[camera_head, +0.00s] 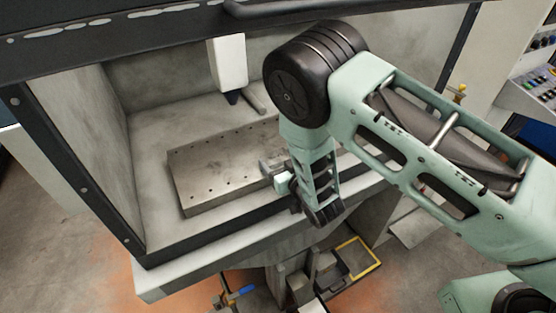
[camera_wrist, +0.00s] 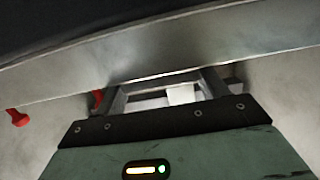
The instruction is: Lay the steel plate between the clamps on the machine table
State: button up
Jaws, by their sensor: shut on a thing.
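The machine table (camera_head: 205,170) is a grey metal slab with rows of small holes, inside the open machine. My gripper (camera_head: 281,178) is at its front right edge, low over it. It is shut on the steel plate, which is mostly hidden by my gripper and arm in the head view. In the wrist view my gripper (camera_wrist: 163,92) shows its two fingers with a pale piece (camera_wrist: 181,95) between them. A broad metal face crosses just beyond the fingers; I cannot tell whether it is table or plate. I cannot make out the clamps for certain.
A white machine head (camera_head: 228,62) with a dark tip hangs above the back of the table. The enclosure's left wall (camera_head: 88,125) and front sill (camera_head: 205,250) bound the space. Two red parts show at left in the wrist view, one clearer (camera_wrist: 17,118). The table's left part is bare.

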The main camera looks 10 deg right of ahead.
jog(key=shift+f, duration=0.1)
jog(key=o, duration=1.4)
jog(key=shift+r, duration=0.2)
jog(key=s+d+r+n+g+h+b, duration=0.1)
jog(key=s+r+g, duration=0.4)
jog(key=s, duration=0.6)
jog(key=s+d+r+n+g+h+b, duration=0.1)
jog(key=s+d+r+g+h+b, duration=0.1)
jog(key=s, duration=0.9)
jog(key=s+d+r+n+g+h+b, duration=0.1)
jog(key=s+d+r+g+h+b, duration=0.1)
jog(key=s+d+r+g, duration=0.3)
jog(key=s+r+g+h, duration=0.1)
jog(key=s+r+g, duration=0.1)
jog(key=s+r, duration=0.2)
jog(key=shift+s+d+r+g, duration=0.25)
jog(key=shift+s+g, duration=0.15)
jog(key=shift+s, duration=0.9)
